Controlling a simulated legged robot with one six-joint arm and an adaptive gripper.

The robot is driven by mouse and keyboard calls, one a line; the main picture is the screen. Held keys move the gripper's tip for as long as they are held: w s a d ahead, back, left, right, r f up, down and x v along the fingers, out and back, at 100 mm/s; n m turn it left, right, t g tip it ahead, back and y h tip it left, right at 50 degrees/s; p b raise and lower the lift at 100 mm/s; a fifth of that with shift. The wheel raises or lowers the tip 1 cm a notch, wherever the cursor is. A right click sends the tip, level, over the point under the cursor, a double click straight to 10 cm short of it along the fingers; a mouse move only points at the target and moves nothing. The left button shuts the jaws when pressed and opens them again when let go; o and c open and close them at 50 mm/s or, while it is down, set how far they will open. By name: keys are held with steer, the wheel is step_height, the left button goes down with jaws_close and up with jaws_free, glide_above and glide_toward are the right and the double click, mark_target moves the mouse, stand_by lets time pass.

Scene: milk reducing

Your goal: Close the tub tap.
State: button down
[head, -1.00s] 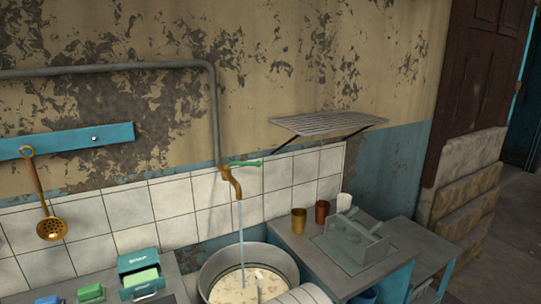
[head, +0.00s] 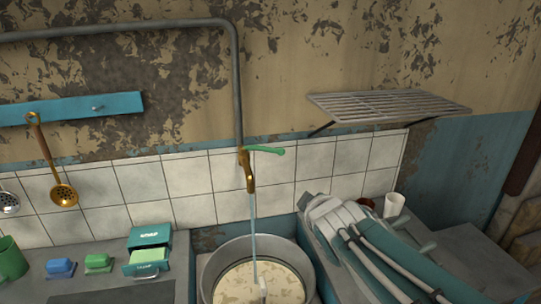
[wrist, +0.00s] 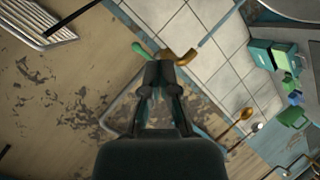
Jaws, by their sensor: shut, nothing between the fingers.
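The tub tap is a brass spout (head: 249,172) with a green lever handle (head: 265,150), at the lower end of the wall pipe. The lever points right in the head view. A stream of water (head: 254,225) runs from the spout into the round metal tub (head: 206,280), which holds pale, mottled liquid. In the wrist view, my gripper (wrist: 160,72) is shut and empty. Its tips appear just below the green handle (wrist: 143,52) and brass spout (wrist: 187,57); I cannot tell if they touch. The gripper cannot be made out in the head view.
A slatted wall shelf (head: 390,104) juts out right of the tap. A grey pipe (head: 238,80) runs down to it. Left of the tub are a green-fronted drawer box (head: 150,240), small blue and green blocks, and hanging ladles (head: 63,193). A white cup (head: 394,204) stands right.

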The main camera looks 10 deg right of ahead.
steer(key=w+r+n+t+y, duration=0.1)
steer(key=w+n+t, duration=0.1)
steer(key=w+n, duration=0.15)
steer(key=n+t+y, duration=0.1)
steer(key=n+y, duration=0.3)
steer(key=n, duration=0.2)
glide_toward(261, 150)
steer(key=w+a, duration=0.3)
steer(key=shift+w+d+f, duration=0.25)
steer(key=shift+w+d, duration=0.2)
steer(key=shift+w, duration=0.05)
steer(key=shift+w+d+f, duration=0.3)
steer(key=shift+w+d, duration=0.15)
steer(key=shift+w, duration=0.1)
steer(key=shift+w+d, duration=0.35)
steer(key=shift+w, duration=0.15)
steer(key=shift+a+f, duration=0.1)
steer(key=shift+a, duration=0.05)
